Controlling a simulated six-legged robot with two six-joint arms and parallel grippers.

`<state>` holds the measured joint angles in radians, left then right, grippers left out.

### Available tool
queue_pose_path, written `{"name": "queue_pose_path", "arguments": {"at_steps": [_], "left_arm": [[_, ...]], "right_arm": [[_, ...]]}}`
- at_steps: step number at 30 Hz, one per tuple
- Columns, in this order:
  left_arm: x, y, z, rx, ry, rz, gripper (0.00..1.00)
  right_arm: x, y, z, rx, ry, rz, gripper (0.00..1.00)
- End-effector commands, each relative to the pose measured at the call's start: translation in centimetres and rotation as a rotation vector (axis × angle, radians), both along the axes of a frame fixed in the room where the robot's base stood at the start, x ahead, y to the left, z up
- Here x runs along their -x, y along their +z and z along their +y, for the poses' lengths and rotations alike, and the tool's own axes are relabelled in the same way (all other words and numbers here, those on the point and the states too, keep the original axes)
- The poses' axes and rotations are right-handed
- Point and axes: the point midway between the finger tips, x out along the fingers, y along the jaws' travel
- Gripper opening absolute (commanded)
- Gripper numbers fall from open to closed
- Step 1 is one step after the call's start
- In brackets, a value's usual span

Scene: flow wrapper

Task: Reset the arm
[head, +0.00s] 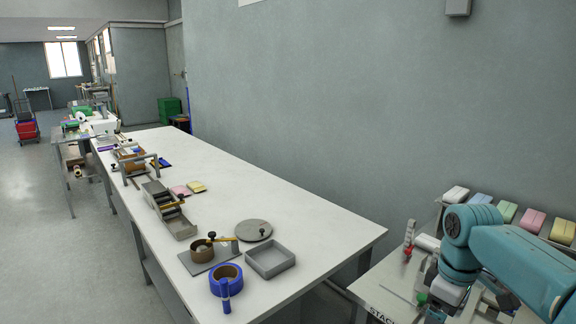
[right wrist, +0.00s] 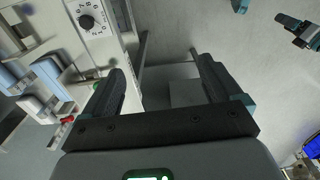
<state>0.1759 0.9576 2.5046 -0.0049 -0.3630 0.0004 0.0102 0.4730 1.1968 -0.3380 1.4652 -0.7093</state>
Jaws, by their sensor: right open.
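My right arm (head: 510,262) is teal and comes in from the lower right of the head view, over the near machine bench. Its gripper is hard to make out there. In the right wrist view my right gripper (right wrist: 160,78) shows two black fingers wide apart with nothing between them. Beyond the fingers lie grey floor and a grey box-like shape. My left gripper is not in the head view. Teal and black parts at the upper right of the wrist view cannot be told for certain.
Several coloured packs (head: 506,211) stand in a row behind my arm. A white machine panel with a dial (right wrist: 86,21) is left of the gripper.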

Motion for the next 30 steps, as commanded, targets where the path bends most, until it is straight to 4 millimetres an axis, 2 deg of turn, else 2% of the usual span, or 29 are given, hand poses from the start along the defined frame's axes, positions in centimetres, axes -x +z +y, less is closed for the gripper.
{"name": "queue_pose_path", "arguments": {"at_steps": [8, 11, 14, 17, 18, 20, 21, 24, 27, 30], "left_arm": [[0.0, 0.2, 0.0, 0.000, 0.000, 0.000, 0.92], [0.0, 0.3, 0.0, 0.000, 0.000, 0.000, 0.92], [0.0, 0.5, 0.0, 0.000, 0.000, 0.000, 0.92], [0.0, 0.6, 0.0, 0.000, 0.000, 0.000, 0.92], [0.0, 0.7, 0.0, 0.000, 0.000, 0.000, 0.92], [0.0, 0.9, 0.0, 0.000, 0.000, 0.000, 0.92], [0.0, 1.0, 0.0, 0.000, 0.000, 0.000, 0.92], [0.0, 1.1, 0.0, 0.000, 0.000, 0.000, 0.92], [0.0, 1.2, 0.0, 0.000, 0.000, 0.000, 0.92], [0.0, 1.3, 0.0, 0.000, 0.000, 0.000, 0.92]], "right_arm": [[-1.2, -8.7, 3.2, -0.069, -0.060, 0.002, 0.92], [-0.9, -12.6, 4.8, -0.106, -0.099, 0.006, 0.92], [0.2, -17.4, 7.0, -0.154, -0.160, 0.018, 0.92], [3.0, -23.4, 9.8, -0.218, -0.264, 0.041, 0.92], [4.8, -26.0, 11.1, -0.246, -0.325, 0.056, 0.92], [8.0, -29.6, 13.0, -0.284, -0.427, 0.076, 0.92], [10.2, -31.4, 14.0, -0.304, -0.497, 0.089, 0.92], [15.6, -34.4, 15.8, -0.330, -0.662, 0.116, 0.92], [19.7, -35.7, 16.6, -0.336, -0.789, 0.130, 0.92], [22.2, -36.1, 16.9, -0.333, -0.868, 0.134, 0.92]]}}
